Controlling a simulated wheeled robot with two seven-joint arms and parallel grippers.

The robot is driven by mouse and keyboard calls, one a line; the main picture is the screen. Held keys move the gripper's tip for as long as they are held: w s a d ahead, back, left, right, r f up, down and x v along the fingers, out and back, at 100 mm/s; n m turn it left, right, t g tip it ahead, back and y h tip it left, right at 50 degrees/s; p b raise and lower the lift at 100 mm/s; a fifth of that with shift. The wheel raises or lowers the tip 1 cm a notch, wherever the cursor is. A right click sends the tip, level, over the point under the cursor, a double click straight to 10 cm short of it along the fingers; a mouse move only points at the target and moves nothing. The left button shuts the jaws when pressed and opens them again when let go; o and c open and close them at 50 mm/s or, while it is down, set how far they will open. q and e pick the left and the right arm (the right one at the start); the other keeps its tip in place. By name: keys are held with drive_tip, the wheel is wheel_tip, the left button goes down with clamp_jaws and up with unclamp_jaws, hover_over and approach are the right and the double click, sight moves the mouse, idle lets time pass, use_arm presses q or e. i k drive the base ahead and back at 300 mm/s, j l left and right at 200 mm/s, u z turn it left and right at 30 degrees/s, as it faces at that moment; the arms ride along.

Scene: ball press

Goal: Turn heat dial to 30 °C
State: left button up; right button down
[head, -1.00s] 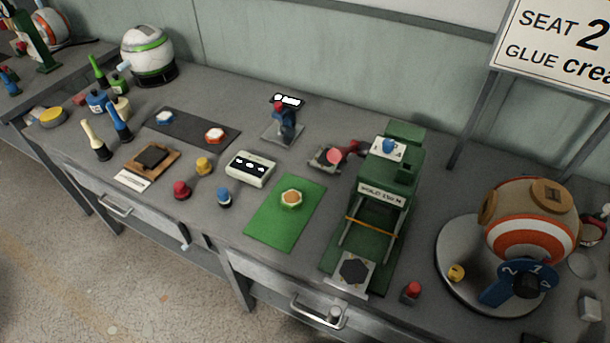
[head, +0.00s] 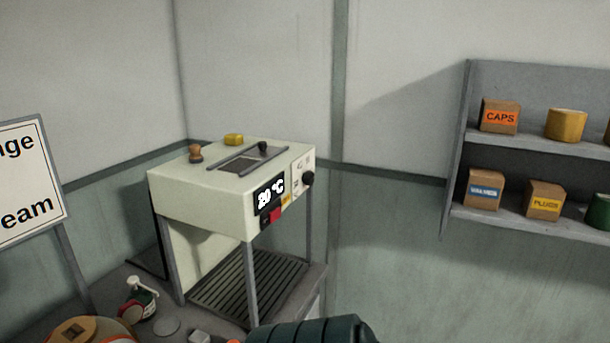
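The heat dial (head: 308,178) is a small black round knob on the front panel of a cream box-shaped machine (head: 200,200). The display (head: 270,191) on that panel reads 20 °C in white on black. A red button (head: 274,215) sits below the display. The dial's pointer mark is too small to read. Neither of my grippers shows in the head view.
The machine stands on legs above a slatted rack (head: 235,285). A dark green ribbed shape (head: 315,331), unclear, fills the bottom edge. A wall shelf (head: 540,145) with labelled boxes hangs at right. A sign (head: 25,180) stands at left.

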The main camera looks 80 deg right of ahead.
sight(308, 177)
drive_tip(key=z, duration=2.5)
drive_tip(key=i+l+z, duration=0.1)
drive_tip(key=i, duration=0.35)
drive_tip(key=k+l+z, duration=0.15)
drive_tip(key=i+j, duration=0.05)
